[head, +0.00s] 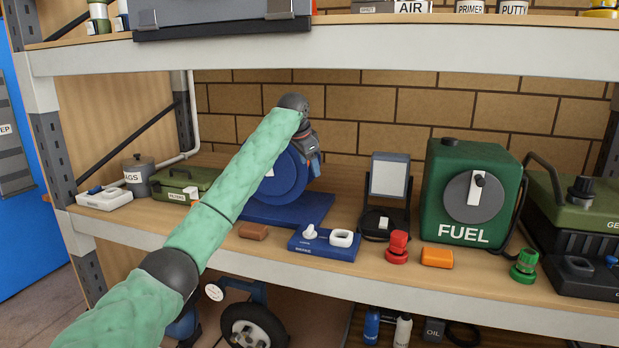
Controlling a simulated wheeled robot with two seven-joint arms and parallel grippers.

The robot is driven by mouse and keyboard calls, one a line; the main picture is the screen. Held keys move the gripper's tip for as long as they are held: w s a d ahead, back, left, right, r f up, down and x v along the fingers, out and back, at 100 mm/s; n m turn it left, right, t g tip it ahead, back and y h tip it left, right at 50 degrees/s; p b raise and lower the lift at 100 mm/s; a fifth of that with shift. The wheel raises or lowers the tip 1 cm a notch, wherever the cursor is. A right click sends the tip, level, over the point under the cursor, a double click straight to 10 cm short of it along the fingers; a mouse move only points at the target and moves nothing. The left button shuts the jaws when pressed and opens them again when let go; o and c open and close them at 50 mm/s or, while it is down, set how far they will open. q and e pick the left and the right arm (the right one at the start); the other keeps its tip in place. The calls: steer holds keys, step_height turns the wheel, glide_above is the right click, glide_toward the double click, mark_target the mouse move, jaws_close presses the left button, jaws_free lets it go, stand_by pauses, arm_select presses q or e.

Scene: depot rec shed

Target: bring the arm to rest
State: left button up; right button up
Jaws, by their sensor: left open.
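My left arm, in a green sleeve, reaches up from the lower left across the middle shelf (330,259) in the head view. My left gripper (314,163) is at its far end, below the upper shelf board. It is open, small in the picture and partly hidden by the wrist. It is in front of or beside a blue round device on a blue base (283,207); I cannot tell whether they touch. No object shows between the fingers. My right gripper is not in view.
A green FUEL unit (468,165) and a grey-screened stand (389,178) stand right of the gripper. A blue switch box (322,247), a red knob (397,247) and an orange block (436,257) sit near the shelf's front edge. The upper shelf (400,51) hangs above.

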arm_select(q)
steer(key=s+d+r+n+t, duration=0.1)
steer(key=s+r+n+t, duration=0.1)
steer(key=s+r+t, duration=0.3)
steer(key=s+a+f+n, duration=0.1)
steer(key=s+f+n, duration=0.2)
steer(key=s, duration=0.2)
steer(key=s+a+f+n, duration=0.1)
steer(key=s+a+f, duration=0.3)
steer(key=s+f, duration=0.65)
steer(key=s+a+f+n+g+y, duration=0.15)
steer(key=s+a+f, duration=0.35)
steer(key=s+f, duration=0.55)
steer(key=s+a+f+n, duration=0.2)
steer(key=s+a+f, duration=0.2)
steer(key=s+f, duration=0.6)
steer(key=s+a+f+g, duration=0.2)
steer(key=s+f+g, duration=0.4)
steer(key=s+f, duration=2.1)
steer(key=s+n, duration=0.1)
steer(key=s, duration=0.2)
steer(key=shift+s+a+f+g, duration=0.25)
steer(key=shift+a+f+g, duration=0.1)
steer(key=shift+f, duration=0.05)
